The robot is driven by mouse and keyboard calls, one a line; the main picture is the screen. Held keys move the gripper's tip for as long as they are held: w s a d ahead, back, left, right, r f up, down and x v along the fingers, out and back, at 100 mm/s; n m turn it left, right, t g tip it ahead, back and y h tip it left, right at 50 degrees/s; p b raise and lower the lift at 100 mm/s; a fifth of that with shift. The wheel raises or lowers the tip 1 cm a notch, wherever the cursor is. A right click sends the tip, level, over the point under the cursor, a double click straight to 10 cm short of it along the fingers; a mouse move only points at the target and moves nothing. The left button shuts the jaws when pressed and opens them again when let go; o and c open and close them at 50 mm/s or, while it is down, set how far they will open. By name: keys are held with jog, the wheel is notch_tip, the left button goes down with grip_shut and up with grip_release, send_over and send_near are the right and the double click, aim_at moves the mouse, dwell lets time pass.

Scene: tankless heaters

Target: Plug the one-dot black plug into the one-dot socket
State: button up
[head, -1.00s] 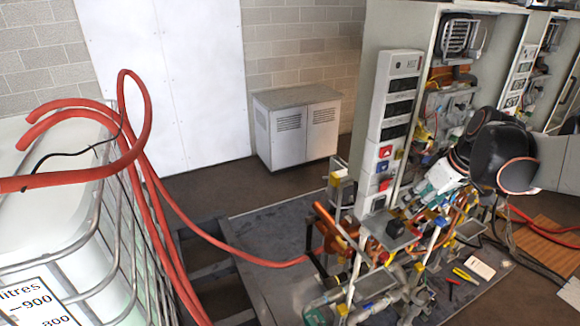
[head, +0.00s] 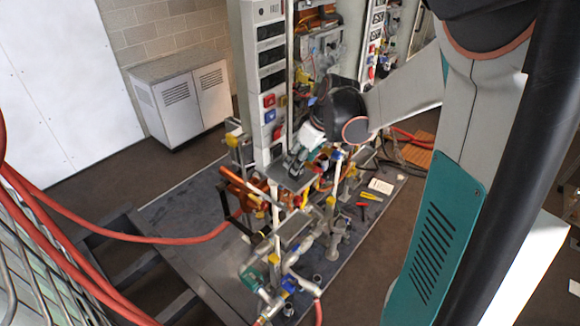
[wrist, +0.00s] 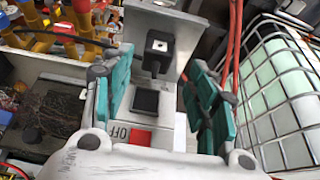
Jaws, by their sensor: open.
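The black plug (wrist: 158,56) stands on a grey metal shelf (wrist: 170,20) in the wrist view, with a small light mark on its face. My gripper (wrist: 158,66) is open, its teal-padded fingers on either side of the plug with visible gaps, holding nothing. In the head view my gripper (head: 293,164) is low in front of the white socket panel (head: 271,75), over the shelf (head: 290,181), and the plug cannot be made out there. Black sockets (head: 271,57) run up the panel. A dark square socket (wrist: 146,101) shows between the fingers in the wrist view. I cannot read socket dots.
Pipes and valves (head: 275,265) crowd the space below the shelf. Red and blue switches (head: 269,108) sit on the panel; a red OFF switch (wrist: 140,137) shows close to my gripper. A caged white tank (wrist: 285,90) and red hoses (head: 150,238) are nearby.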

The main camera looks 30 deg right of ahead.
jog(key=shift+f, duration=0.2)
jog(key=x, duration=0.4)
jog(key=shift+w+d+p, duration=0.15)
jog(key=shift+d+p, duration=0.05)
jog(key=shift+p, duration=0.15)
jog(key=shift+w+a+f, duration=0.1)
jog(key=shift+w+f, duration=0.05)
jog(key=shift+f, duration=0.3)
jog(key=c, duration=1.1)
